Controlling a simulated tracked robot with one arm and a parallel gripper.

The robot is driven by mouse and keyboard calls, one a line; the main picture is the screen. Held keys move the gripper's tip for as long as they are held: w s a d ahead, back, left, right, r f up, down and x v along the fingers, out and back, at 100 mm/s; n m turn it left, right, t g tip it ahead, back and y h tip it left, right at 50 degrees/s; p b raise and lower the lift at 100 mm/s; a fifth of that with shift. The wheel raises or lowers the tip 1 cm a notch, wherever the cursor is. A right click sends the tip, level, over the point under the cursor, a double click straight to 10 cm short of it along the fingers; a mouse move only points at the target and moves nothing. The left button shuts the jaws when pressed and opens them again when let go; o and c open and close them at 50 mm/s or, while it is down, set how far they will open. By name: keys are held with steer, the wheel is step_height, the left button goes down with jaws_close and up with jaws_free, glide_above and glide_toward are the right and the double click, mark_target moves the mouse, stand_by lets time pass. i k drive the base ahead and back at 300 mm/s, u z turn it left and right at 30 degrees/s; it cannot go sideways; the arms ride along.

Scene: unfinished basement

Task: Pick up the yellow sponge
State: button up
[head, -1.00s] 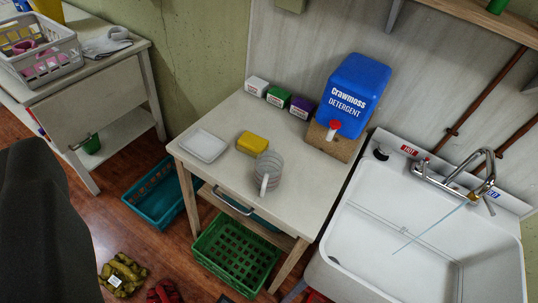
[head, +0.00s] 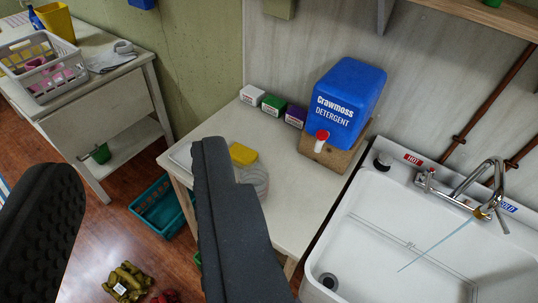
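The yellow sponge (head: 243,154) lies on the small white table (head: 291,202), partly covered by the right finger of my gripper. My gripper (head: 130,180) is open, its two dark fingers wide apart with nothing between them. The right finger reaches up in front of the table, and the left finger is over the floor at the left. The sponge is just right of the right finger's tip in the picture. The white tray (head: 180,155) left of the sponge and the ribbed cup (head: 257,180) below it are partly hidden by that finger.
A blue detergent jug (head: 348,95) on a wooden block and several small boxes (head: 273,107) stand along the table's back. A sink (head: 420,235) adjoins at right. A teal basket (head: 158,207) is on the floor. A side table with a grey basket (head: 42,66) is at left.

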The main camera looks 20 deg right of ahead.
mark_target(241, 156)
steer(key=z, duration=0.25)
steer(key=i, duration=0.95)
steer(key=u, duration=0.1)
steer(key=k, duration=0.5)
steer(key=z, duration=1.6)
steer(key=k, duration=0.45)
steer(key=u, duration=1.55)
steer(key=i, duration=0.6)
steer(key=u, duration=0.1)
